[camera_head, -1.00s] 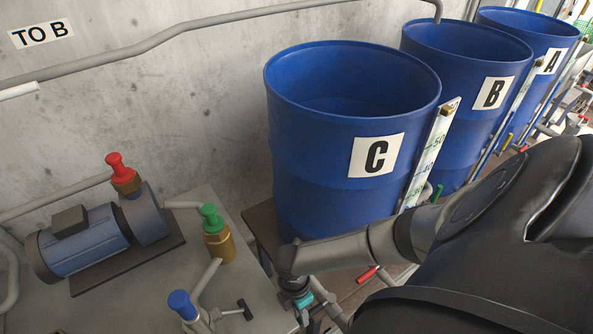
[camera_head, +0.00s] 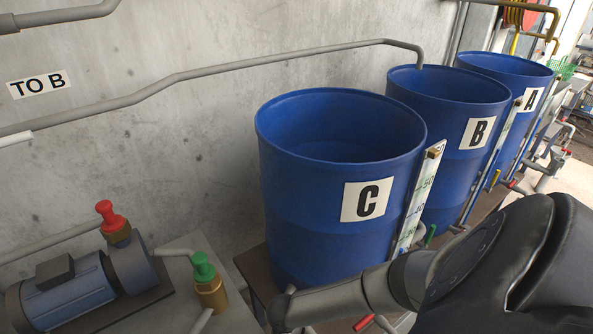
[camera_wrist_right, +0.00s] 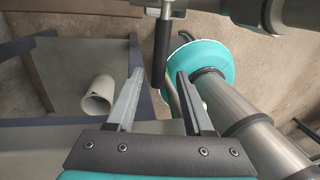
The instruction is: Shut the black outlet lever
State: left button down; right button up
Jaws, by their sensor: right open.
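A black lever (camera_wrist_right: 160,58) hangs down from a metal fitting at the top of the right wrist view. My right gripper (camera_wrist_right: 158,76) is open there, with one finger to each side of the lever's lower end in the picture. The fingers stand apart from the lever, and I cannot tell how far its end reaches between them in depth. In the head view my right arm comes in from the right in front of blue drum C (camera_head: 320,200). The right gripper itself is below that picture's edge. My left gripper is in neither view.
Drums B (camera_head: 445,125) and A (camera_head: 510,90) stand behind drum C. A pump (camera_head: 80,290), a red-topped valve (camera_head: 112,225) and a green-topped valve (camera_head: 207,280) are at lower left. A red handle (camera_head: 364,322) is below drum C. A pale pipe end (camera_wrist_right: 98,97) is left of my fingers.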

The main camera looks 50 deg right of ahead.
jog(key=w+r+p, duration=0.3)
jog(key=r+p, duration=0.1)
jog(key=r, duration=1.1)
jog(key=shift+d, duration=0.25)
